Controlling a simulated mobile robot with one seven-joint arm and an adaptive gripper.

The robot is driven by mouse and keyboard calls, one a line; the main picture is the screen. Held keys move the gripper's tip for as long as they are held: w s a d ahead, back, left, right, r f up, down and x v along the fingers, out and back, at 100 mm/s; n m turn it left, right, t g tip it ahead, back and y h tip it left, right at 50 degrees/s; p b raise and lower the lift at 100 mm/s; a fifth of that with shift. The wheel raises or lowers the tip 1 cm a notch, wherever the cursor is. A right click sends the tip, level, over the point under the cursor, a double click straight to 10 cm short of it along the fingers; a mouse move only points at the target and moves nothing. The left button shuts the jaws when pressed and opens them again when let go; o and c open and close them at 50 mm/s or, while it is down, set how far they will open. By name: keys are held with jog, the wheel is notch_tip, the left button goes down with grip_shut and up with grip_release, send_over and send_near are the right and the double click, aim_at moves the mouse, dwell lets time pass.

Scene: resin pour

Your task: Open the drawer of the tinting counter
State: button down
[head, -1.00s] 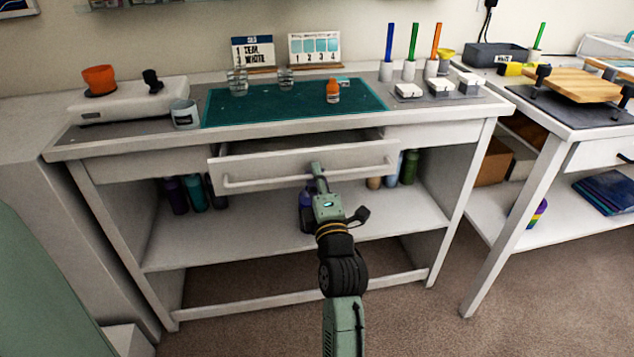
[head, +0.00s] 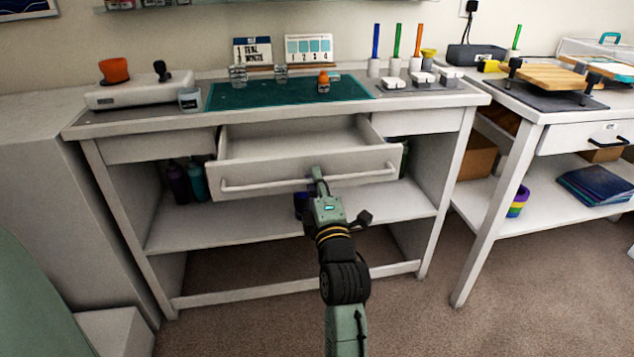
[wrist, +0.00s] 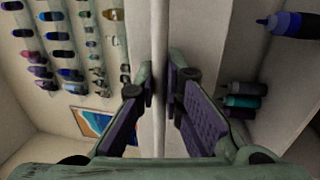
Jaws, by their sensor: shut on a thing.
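The tinting counter (head: 130,129) stands in the middle of the head view, with a teal mat on its top. Its white middle drawer (head: 350,163) is pulled well out, and its inside shows; the part I see looks empty. A long bar handle (head: 262,186) runs across the drawer front. My gripper (head: 317,176) is shut on this handle, right of its middle. In the wrist view, the two fingers (wrist: 160,90) sit on either side of the pale bar. The fingertips are small and partly hidden in the head view.
On the counter stand a scale with an orange cup (head: 114,70), a grey cup (head: 190,100), an orange-capped bottle (head: 323,82) and upright coloured tools. Bottles (head: 178,183) stand on the shelf below. A second table (head: 560,115) is at right. Carpet in front is clear.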

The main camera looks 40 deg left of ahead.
dwell(0.3)
jog(key=c, duration=1.7)
grip_release()
jog(key=shift+d, duration=0.1)
jog(key=v, duration=0.7)
jog(key=shift+s+f, duration=0.1)
jog(key=shift+s, duration=0.1)
